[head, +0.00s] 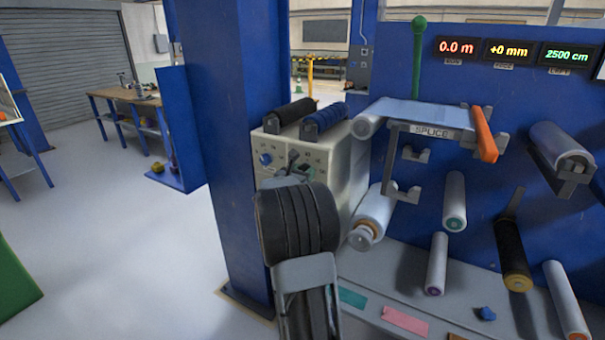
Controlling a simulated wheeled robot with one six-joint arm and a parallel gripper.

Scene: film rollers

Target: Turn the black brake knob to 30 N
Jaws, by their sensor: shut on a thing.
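A cream control box (335,165) stands beside the blue column, with small dial marks on its front face. A blue knob (265,158) sits at the left of that face. My gripper (297,163) reaches up from below to the right part of the same face. Its jaws are shut at the place of the black brake knob, which they and my arm mostly hide. The knob's pointer and the 30 N mark cannot be read from here.
A black roller (290,112) and a blue roller (325,118) lie on top of the box. A blue column (225,130) stands close at the left. At the right are a splice table (425,112), an orange lever (484,135) and several film rollers.

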